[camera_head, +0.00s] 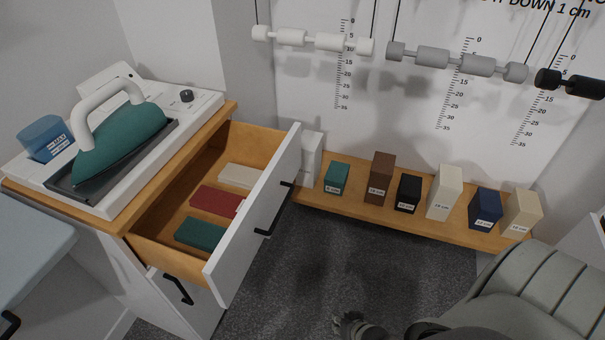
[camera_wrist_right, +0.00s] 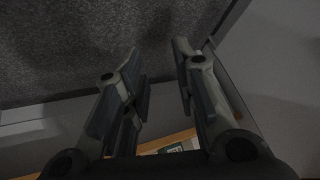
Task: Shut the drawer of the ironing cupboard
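The ironing cupboard (camera_head: 115,245) stands at the left in the head view, with a wooden top edge. Its upper drawer (camera_head: 263,215) is pulled well out and has a white front with a black bar handle (camera_head: 272,209). Inside lie a cream block (camera_head: 239,176), a dark red block (camera_head: 215,201) and a green block (camera_head: 200,234). My right gripper (camera_head: 352,326) is at the bottom edge, right of the drawer front and apart from it. In the right wrist view its fingers (camera_wrist_right: 157,58) are spread with nothing between them. My left gripper is not in view.
A steam iron (camera_head: 125,130) and a blue water tank (camera_head: 44,137) are on the cupboard top. A low wooden shelf (camera_head: 400,215) with several labelled blocks runs along the back wall. Weighted bars (camera_head: 455,62) hang above it. Dark carpet (camera_head: 330,260) lies clear before the drawer.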

